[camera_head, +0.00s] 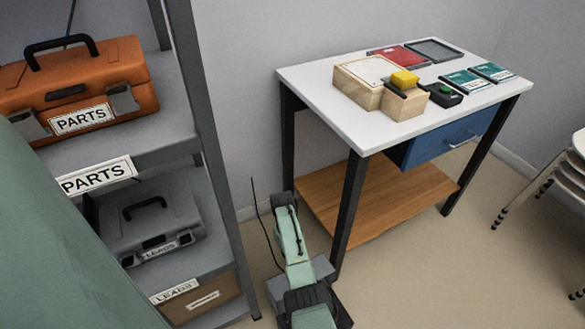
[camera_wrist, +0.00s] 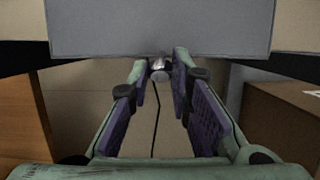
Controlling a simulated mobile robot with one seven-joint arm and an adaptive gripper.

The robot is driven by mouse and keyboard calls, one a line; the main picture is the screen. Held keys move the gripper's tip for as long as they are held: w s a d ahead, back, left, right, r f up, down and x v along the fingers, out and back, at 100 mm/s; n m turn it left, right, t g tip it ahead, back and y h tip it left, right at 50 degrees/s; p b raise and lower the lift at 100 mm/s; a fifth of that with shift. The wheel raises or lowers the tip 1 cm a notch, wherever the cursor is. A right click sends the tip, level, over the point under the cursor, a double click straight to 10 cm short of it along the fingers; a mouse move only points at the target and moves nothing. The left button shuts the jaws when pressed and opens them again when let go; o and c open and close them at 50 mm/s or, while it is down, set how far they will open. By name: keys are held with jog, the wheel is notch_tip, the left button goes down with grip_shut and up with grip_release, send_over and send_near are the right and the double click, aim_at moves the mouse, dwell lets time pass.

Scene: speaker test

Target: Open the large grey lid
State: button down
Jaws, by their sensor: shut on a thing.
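My gripper (camera_wrist: 160,77) has its purple-padded fingers closed around a small silvery, rounded piece (camera_wrist: 159,64) at the lower edge of a flat grey panel (camera_wrist: 160,28). The panel fills the top of the wrist view and looks like the large grey lid; its hinge is out of sight. In the head view, a grey box-like surface (camera_head: 323,268) shows low beside my green arm, near the table's front left leg. I cannot tell whether it is the same thing. My fingers cannot be made out in the head view.
A white-topped table (camera_head: 310,77) with a blue drawer (camera_head: 440,146) stands right of my arm. At left, a shelf (camera_head: 165,132) holds an orange PARTS case (camera_head: 135,65) and a grey LEADS case (camera_head: 178,207). A brown box (camera_wrist: 280,120) is close right in the wrist view.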

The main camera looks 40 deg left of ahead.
jog(key=shift+f, duration=0.3)
jog(key=c, duration=1.7)
grip_release()
jog(key=shift+a+f, duration=0.1)
jog(key=shift+o, duration=1.2)
jog(key=shift+r, duration=0.2)
jog(key=shift+r, duration=0.1)
jog(key=v, duration=1.1)
jog(key=shift+r, duration=0.4)
jog(key=shift+w, duration=0.1)
